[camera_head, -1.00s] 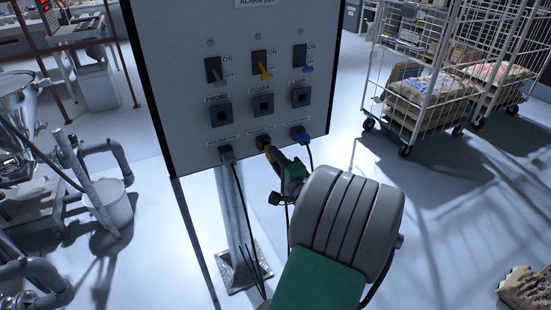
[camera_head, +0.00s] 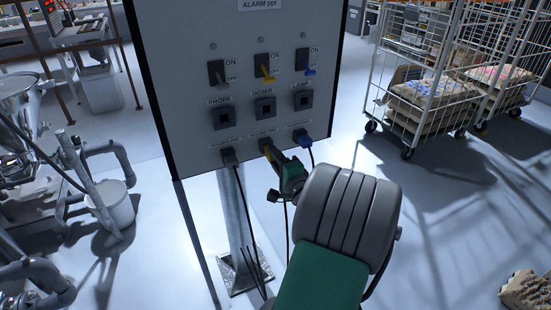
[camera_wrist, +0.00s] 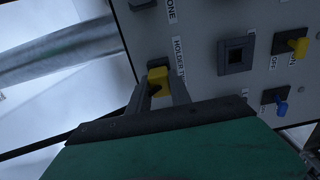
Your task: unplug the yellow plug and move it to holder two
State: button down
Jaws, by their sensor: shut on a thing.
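The yellow plug (camera_wrist: 158,80) sits at the holder labelled two in the lower row of the panel, between the two fingers of my gripper (camera_wrist: 160,92). My gripper (camera_head: 275,157) is shut on it; in the head view the plug (camera_head: 267,147) is mostly covered by the fingers. The HOLDER TWO label (camera_wrist: 179,58) is beside it in the wrist view. The DOSER socket (camera_head: 263,107) above is empty. How deep the plug sits in the holder is hidden.
A grey plug (camera_head: 229,156) and a blue plug (camera_head: 302,137) with hanging cables flank the yellow one. The PROBE socket (camera_head: 225,117) and LAMP socket (camera_head: 304,98) are empty. Switches line the row above. A wire cart (camera_head: 420,85) with sacks stands at right.

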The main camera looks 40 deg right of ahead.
jog(key=shift+w+d, duration=0.2)
jog(key=shift+w, duration=0.5)
jog(key=c, duration=1.1)
grip_release()
jog(key=shift+o, duration=0.3)
jog(key=o, duration=0.4)
jog(key=shift+s, duration=0.1)
jog(key=shift+b+v, duration=0.4)
jog(key=shift+v, duration=2.55)
